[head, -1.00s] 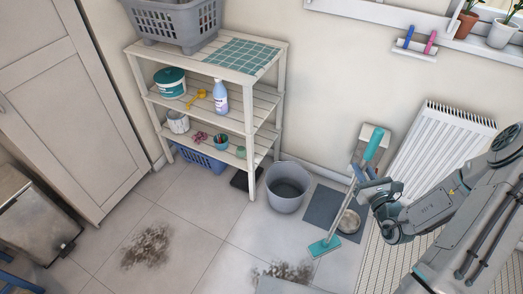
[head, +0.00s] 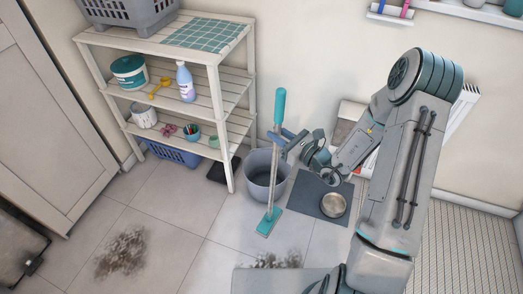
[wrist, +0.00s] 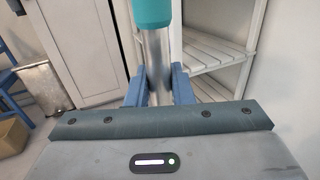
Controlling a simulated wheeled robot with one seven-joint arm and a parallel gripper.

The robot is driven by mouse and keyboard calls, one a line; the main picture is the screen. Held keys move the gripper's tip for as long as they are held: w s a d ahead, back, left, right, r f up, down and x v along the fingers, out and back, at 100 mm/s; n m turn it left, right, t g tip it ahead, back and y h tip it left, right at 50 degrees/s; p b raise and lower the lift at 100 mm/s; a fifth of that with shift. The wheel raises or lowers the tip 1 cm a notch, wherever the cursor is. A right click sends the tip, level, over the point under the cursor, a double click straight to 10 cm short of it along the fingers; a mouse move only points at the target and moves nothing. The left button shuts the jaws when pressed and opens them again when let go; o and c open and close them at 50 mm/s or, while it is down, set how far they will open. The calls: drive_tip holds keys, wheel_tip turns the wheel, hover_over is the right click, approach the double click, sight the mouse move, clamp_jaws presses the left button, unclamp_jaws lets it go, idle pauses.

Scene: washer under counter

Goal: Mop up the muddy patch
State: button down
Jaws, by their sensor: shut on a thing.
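The mop has a teal grip (head: 279,108), a silver pole (head: 273,178) and a flat teal head (head: 269,222). My gripper (head: 291,141) is shut on the pole just below the grip. In the wrist view its blue fingers (wrist: 158,86) close on both sides of the pole. The mop is nearly upright; I cannot tell whether its head touches the floor. One muddy patch (head: 122,252) lies on the tiles at the left. Another muddy patch (head: 277,261) lies nearer the mop head, partly hidden by my body.
A grey bucket (head: 258,185) stands right behind the mop. A dark mat (head: 310,202) with a metal bowl (head: 333,205) lies to its right. A white shelf (head: 221,128) stands behind at left, near a tall cabinet (head: 50,120). The tiles between the patches are clear.

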drive_tip(key=a+f+n+g+y+b, duration=0.1)
drive_tip(key=a+f+n+g+b, duration=0.1)
drive_tip(key=a+f+b, duration=0.3)
wheel_tip(320, 180, down, 4)
drive_tip(key=b, duration=0.4)
drive_tip(key=shift+s+a+f+g+y, duration=0.2)
drive_tip(key=shift+f+g+y, duration=0.1)
drive_tip(key=shift+g, duration=0.1)
drive_tip(key=shift+d+r, duration=0.1)
drive_tip(key=shift+d, duration=0.05)
